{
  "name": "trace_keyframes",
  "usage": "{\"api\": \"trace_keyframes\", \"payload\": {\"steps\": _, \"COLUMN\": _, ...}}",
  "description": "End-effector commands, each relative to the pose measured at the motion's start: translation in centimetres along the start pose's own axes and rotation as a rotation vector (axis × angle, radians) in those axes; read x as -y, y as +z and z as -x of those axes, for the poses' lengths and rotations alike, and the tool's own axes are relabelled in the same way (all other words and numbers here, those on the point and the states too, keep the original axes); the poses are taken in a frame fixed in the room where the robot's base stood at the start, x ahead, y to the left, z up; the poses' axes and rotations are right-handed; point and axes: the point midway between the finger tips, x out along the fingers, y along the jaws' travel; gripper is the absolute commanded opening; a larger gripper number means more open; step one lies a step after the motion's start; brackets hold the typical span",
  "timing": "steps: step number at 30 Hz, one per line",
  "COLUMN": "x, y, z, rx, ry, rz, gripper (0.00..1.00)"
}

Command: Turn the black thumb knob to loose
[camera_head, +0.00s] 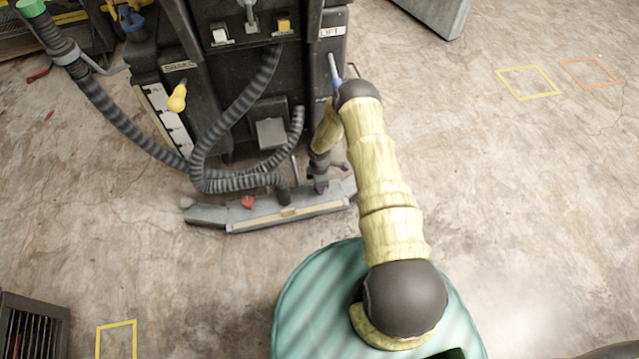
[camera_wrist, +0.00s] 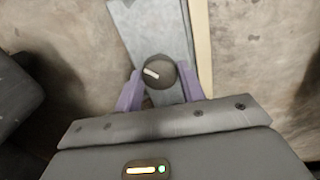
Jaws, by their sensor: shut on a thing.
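The black thumb knob (camera_wrist: 158,72) is round, with a white pointer line on its top, tilted in the picture. It sits on a grey bar (camera_wrist: 158,30) in the wrist view. My gripper (camera_wrist: 160,86) is shut on the knob, with one purple finger on each side.
A red knob (camera_head: 248,202) stands on the bar's left half. Ribbed grey hoses (camera_head: 205,160) hang from the machine (camera_head: 225,75), left of my arm. A yellow pull handle (camera_head: 177,98) hangs at its left side.

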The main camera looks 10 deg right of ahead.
Motion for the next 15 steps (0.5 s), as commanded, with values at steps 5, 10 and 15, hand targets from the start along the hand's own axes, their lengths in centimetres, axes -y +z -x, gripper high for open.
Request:
{"api": "trace_keyframes", "payload": {"steps": 5, "x": -0.02, "y": 0.22, "z": -0.08, "rx": 0.002, "ry": 0.000, "rz": 0.164, "gripper": 0.17}}
{"api": "trace_keyframes", "payload": {"steps": 10, "x": -0.03, "y": 0.23, "z": -0.09, "rx": 0.003, "ry": 0.000, "rz": 0.326, "gripper": 0.17}}
{"api": "trace_keyframes", "payload": {"steps": 15, "x": -0.04, "y": 0.25, "z": -0.09, "rx": 0.003, "ry": 0.000, "rz": 0.486, "gripper": 0.17}}
